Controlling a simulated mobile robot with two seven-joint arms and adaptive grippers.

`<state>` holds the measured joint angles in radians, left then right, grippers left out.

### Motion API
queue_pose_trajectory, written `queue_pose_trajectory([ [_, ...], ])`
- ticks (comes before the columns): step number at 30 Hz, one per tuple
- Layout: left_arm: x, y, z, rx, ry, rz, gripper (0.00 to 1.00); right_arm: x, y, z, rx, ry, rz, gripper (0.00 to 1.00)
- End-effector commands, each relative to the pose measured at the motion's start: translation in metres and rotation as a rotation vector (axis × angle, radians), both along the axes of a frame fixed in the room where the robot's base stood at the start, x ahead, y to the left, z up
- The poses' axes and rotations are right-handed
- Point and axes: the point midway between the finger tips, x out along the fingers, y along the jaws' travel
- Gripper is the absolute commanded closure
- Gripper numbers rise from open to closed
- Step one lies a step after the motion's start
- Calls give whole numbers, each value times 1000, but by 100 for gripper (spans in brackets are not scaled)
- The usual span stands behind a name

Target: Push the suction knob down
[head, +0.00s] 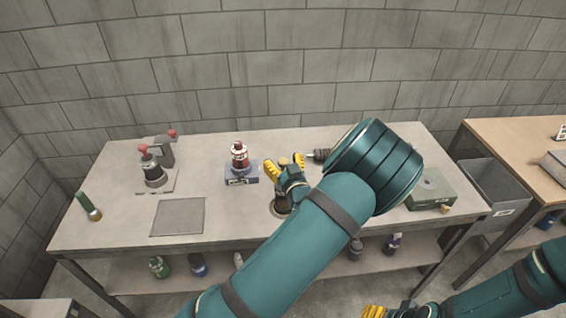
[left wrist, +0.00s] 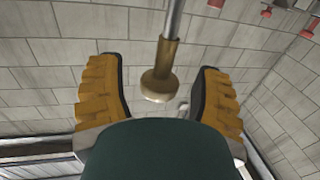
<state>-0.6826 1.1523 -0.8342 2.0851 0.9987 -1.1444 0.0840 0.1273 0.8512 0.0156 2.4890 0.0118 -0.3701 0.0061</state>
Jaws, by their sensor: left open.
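A brass-coloured knob on a thin metal rod, which I take to be the suction knob, hangs between my left fingers in the left wrist view (left wrist: 160,84). It shows clear space to both fingers there. In the head view the small knob (head: 283,161) shows between the yellow fingertips. My left gripper (head: 286,168) is open, above the middle of the bench; it also shows in the left wrist view (left wrist: 158,78). A dark round device (head: 281,206) below it is mostly hidden by my arm. My right gripper (head: 388,312) is cut off at the bottom edge.
A red-knobbed device (head: 152,168), a flat grey plate (head: 178,217) and a green tube (head: 89,206) are farther left. A green box (head: 430,190) sits right.

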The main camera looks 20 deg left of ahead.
Motion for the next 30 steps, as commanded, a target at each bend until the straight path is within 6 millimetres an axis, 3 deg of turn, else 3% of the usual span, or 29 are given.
queue_pose_trajectory([
  [5, 0, 0, 0, 0, 0, 0, 34, 0, 0, 0, 0, 0, 0, 34],
  [6, 0, 0, 0, 0, 0, 0, 40, 0, 0, 0, 0, 0, 0, 34],
  [11, 0, 0, 0, 0, 0, 0, 96, 0, 0, 0, 0, 0, 0, 34],
  [12, 0, 0, 0, 0, 0, 0, 100, 0, 0, 0, 0, 0, 0, 34],
  [22, 0, 0, -7, -1, 1, 0, 100, -1, 0, -6, 0, 2, 2, 34],
  [30, 0, -1, -42, -1, 1, 0, 100, -10, 2, -36, 5, 23, 18, 34],
])
